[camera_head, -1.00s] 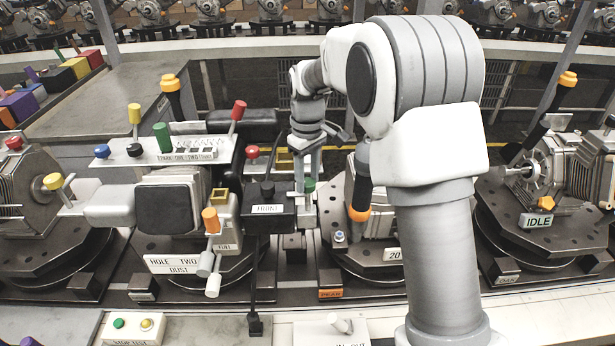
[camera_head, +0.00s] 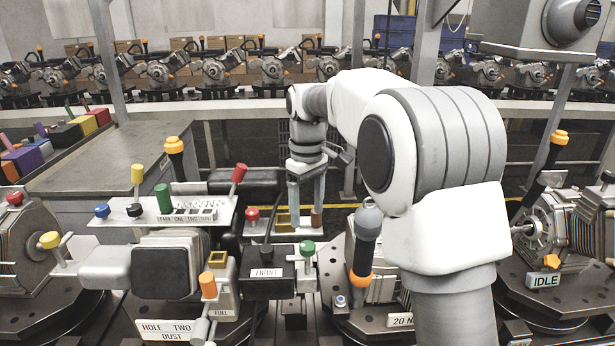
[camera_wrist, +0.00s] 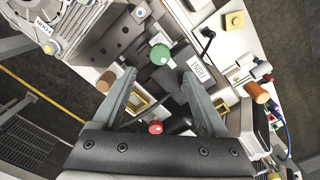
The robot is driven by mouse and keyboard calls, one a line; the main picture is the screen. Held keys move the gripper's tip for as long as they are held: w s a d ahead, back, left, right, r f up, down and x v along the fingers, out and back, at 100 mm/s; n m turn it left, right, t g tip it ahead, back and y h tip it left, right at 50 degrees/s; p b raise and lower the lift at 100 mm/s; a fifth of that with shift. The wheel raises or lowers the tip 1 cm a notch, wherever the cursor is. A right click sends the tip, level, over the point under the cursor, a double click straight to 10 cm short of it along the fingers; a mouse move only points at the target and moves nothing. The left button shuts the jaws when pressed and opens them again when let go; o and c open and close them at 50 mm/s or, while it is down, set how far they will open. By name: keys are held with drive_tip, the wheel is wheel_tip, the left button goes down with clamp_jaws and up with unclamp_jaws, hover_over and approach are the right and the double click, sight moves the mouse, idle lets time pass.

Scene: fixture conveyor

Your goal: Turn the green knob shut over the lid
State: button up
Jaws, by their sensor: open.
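The green knob (camera_head: 307,248) sits on a small pale metal fitting (camera_head: 305,280), right of the black box labelled FRONT (camera_head: 266,284). In the wrist view the round green knob (camera_wrist: 160,54) lies just beyond and between the fingertips. My gripper (camera_head: 305,226) points down above the knob, fingers apart and empty. The wrist view also shows my open gripper (camera_wrist: 160,74) with nothing between its fingers. I cannot tell which part is the lid.
A red knob (camera_head: 252,214) and yellow square-rimmed sockets (camera_head: 283,220) stand close by to the left. A panel of coloured levers (camera_head: 165,212) is further left. A brown cylinder (camera_wrist: 106,81) is near one finger.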

wheel_tip(320, 180, up, 9)
drive_tip(key=shift+f, duration=0.15)
idle(0.4)
